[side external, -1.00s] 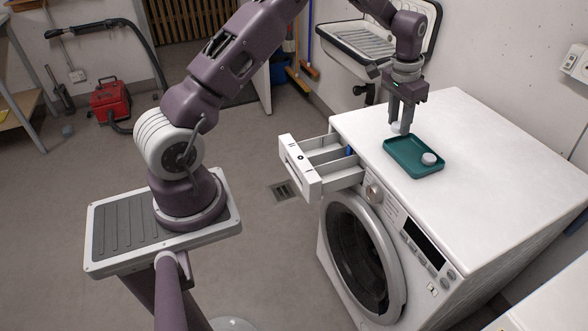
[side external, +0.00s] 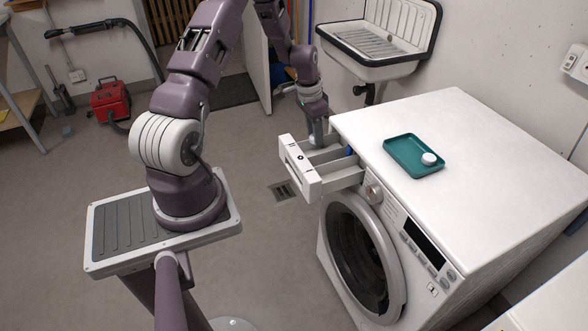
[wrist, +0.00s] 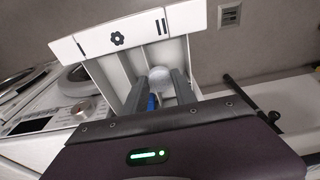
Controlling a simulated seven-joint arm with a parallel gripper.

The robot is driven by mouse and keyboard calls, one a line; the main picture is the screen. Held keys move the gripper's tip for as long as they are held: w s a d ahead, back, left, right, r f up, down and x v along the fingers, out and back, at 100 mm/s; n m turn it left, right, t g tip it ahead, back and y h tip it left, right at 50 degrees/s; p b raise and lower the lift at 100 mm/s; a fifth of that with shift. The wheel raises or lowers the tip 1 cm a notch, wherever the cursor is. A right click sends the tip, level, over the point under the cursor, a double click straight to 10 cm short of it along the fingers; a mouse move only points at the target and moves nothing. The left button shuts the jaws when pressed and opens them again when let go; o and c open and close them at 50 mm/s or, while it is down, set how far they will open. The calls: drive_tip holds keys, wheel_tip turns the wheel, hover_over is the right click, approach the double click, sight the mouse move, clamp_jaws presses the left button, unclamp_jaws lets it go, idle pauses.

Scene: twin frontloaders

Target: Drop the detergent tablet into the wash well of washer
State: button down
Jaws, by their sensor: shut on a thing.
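The washer (side external: 470,150) has its white detergent drawer (side external: 316,186) pulled open. The drawer front (wrist: 125,34) has a single-bar mark, a flower mark and a two-bar mark, with compartments behind it. My gripper (side external: 318,142) is low over the drawer's far side, the end with the two-bar mark. In the wrist view, its fingers are shut on a round whitish detergent tablet (wrist: 160,80), above the compartment on the two-bar side. The side view hides this tablet. I cannot tell how far it is above the compartment floor.
A teal tray (side external: 405,152) on the washer top holds another white tablet (side external: 429,159). A blue piece (side external: 349,151) is at the back of the drawer. A sink (side external: 385,40) stands behind the washer. Most of the washer top is clear.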

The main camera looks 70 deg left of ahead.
drive_tip(key=shift+f, duration=0.3)
drive_tip(key=c, duration=0.9)
unclamp_jaws()
drive_tip(key=shift+r, duration=0.1)
drive_tip(key=s+d+r, duration=0.1)
drive_tip(key=d+r, duration=0.4)
drive_tip(key=r, duration=0.3)
drive_tip(key=s+d+r+t+y, duration=0.1)
drive_tip(key=d+r, duration=0.3)
drive_tip(key=r, duration=0.3)
drive_tip(key=s+d+r, duration=0.2)
drive_tip(key=d+r, duration=0.3)
drive_tip(key=r, duration=0.3)
drive_tip(key=s+d+r+t, duration=0.1)
drive_tip(key=s+d+r, duration=0.1)
drive_tip(key=s+d, duration=0.2)
drive_tip(key=s+d+r+t, duration=0.1)
drive_tip(key=s+d+r, duration=0.1)
drive_tip(key=s+d, duration=0.3)
drive_tip(key=s+d+r+h, duration=0.1)
drive_tip(key=s+d+r, duration=0.1)
drive_tip(key=s+d, duration=0.3)
drive_tip(key=shift+s+d+r+t, duration=0.1)
drive_tip(key=shift+s+r+t, duration=0.1)
drive_tip(key=shift+s, duration=0.9)
drive_tip(key=shift+s+d+r+t, duration=0.1)
drive_tip(key=shift+s+r+t, duration=0.1)
drive_tip(key=shift+s, duration=0.85)
